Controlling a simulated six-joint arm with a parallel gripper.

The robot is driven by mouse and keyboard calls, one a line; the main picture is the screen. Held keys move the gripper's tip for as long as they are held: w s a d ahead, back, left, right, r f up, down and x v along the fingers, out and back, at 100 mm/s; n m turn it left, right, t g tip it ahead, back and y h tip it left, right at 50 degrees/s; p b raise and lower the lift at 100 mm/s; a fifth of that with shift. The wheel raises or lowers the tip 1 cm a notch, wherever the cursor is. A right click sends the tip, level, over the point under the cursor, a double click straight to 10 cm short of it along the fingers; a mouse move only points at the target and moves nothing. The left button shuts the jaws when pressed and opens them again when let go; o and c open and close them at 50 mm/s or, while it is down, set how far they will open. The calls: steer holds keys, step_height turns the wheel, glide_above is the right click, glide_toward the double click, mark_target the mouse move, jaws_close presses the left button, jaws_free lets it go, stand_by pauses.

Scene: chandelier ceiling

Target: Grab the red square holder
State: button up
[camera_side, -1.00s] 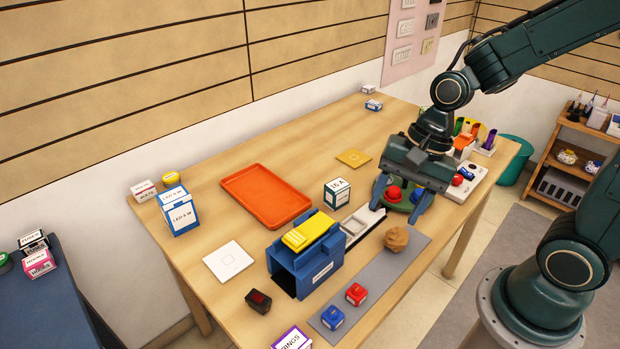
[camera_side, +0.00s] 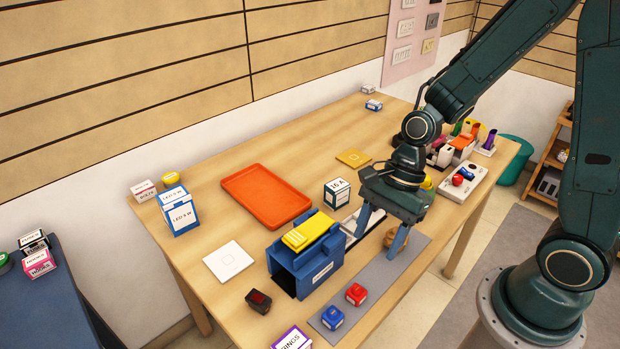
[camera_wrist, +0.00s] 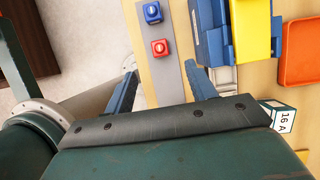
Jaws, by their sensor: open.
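The red square holder (camera_side: 356,294) is a small red block with a pale mark on top. It sits on the grey strip (camera_side: 388,290) near the table's front edge, next to a blue square one (camera_side: 332,317). It also shows in the wrist view (camera_wrist: 160,47), just beyond and between my fingertips. My gripper (camera_side: 380,236) is open and empty above the far part of the strip, up and right of the red holder and apart from it. Its two blue fingers also show in the wrist view (camera_wrist: 161,73).
A blue box with a yellow top (camera_side: 307,268) stands left of the strip. An orange tray (camera_side: 266,196), a white plate (camera_side: 229,261) and a 16 A box (camera_side: 337,193) lie farther left and back.

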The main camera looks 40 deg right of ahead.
mark_target(357, 286)
steer(key=shift+x, duration=3.55)
steer(key=shift+f, duration=0.2)
steer(key=shift+x, duration=2.4)
steer(key=shift+s, duration=0.1)
steer(key=c, duration=1.1)
steer(key=shift+o, duration=0.2)
steer(key=shift+r, duration=0.2)
step_height(357, 286, up, 20)
steer(key=shift+f, duration=0.2)
